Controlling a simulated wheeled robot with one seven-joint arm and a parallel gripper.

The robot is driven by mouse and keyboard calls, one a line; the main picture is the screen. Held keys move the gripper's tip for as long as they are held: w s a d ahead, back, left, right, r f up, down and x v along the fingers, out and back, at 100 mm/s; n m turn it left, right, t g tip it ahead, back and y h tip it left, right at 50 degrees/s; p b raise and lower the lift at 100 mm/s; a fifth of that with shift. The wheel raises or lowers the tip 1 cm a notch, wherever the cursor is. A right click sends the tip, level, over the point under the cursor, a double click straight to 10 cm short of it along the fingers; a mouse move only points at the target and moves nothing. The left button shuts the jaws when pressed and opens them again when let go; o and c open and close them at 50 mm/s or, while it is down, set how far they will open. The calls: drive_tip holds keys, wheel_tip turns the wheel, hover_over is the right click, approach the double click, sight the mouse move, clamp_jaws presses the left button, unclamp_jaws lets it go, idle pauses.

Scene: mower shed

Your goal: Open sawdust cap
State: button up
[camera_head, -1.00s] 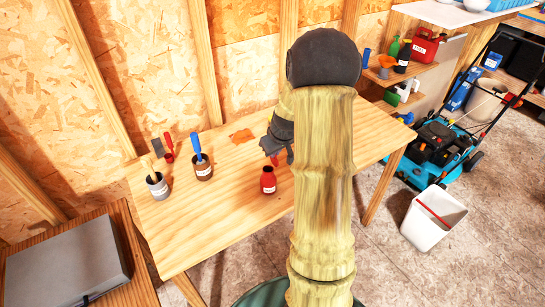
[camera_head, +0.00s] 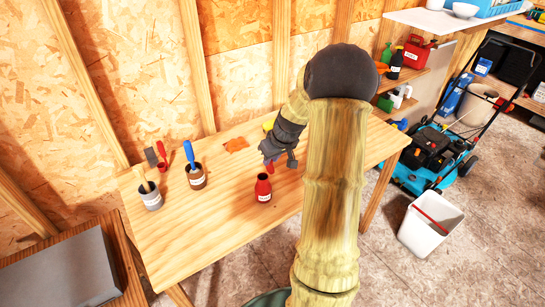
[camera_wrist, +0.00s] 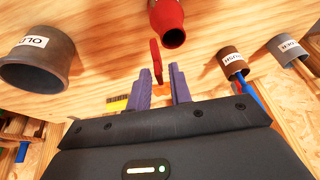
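A red bottle (camera_head: 263,189) with a white label and dark neck stands on the workbench just in front of my gripper. Its neck also shows at the top of the upside-down wrist view (camera_wrist: 168,16); I see no separate cap, and the label is unreadable. My gripper (camera_head: 272,157) is beside the bottle, apart from it. In the wrist view its two purple-grey fingers (camera_wrist: 160,80) have a gap between them. A thin red piece (camera_wrist: 156,56) shows at the fingertips, nearer one finger. I cannot tell whether it is touched or what it is.
Two labelled cups with tools, one grey (camera_head: 151,200) and one brown (camera_head: 197,180), stand on the workbench (camera_head: 225,225). A large cup marked "OLD" (camera_wrist: 38,65) shows in the wrist view. A white bin (camera_head: 430,225) and a mower (camera_head: 435,155) stand right. Bare wood lies left of the bottle.

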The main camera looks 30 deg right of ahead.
drive_tip(key=shift+o, duration=0.3)
drive_tip(key=shift+r, duration=0.1)
drive_tip(key=shift+d+r, duration=0.1)
drive_tip(key=shift+r, duration=0.05)
drive_tip(key=b+v, duration=0.1)
drive_tip(key=v, duration=1.6)
drive_tip(key=shift+w, duration=0.1)
drive_tip(key=s+a+f+p, duration=0.1)
drive_tip(key=s+a+f, duration=0.2)
drive_tip(key=a, duration=0.5)
drive_tip(key=s+a+f+g+p, duration=0.1)
drive_tip(key=s+a+f, duration=0.2)
drive_tip(key=s+a, duration=0.2)
drive_tip(key=s+a+f+g+p, duration=0.1)
drive_tip(key=s+a+f, duration=0.2)
drive_tip(key=a, duration=0.7)
drive_tip(key=shift+s+a+h, duration=0.3)
drive_tip(key=shift+s+h, duration=0.1)
drive_tip(key=shift+s, duration=0.25)
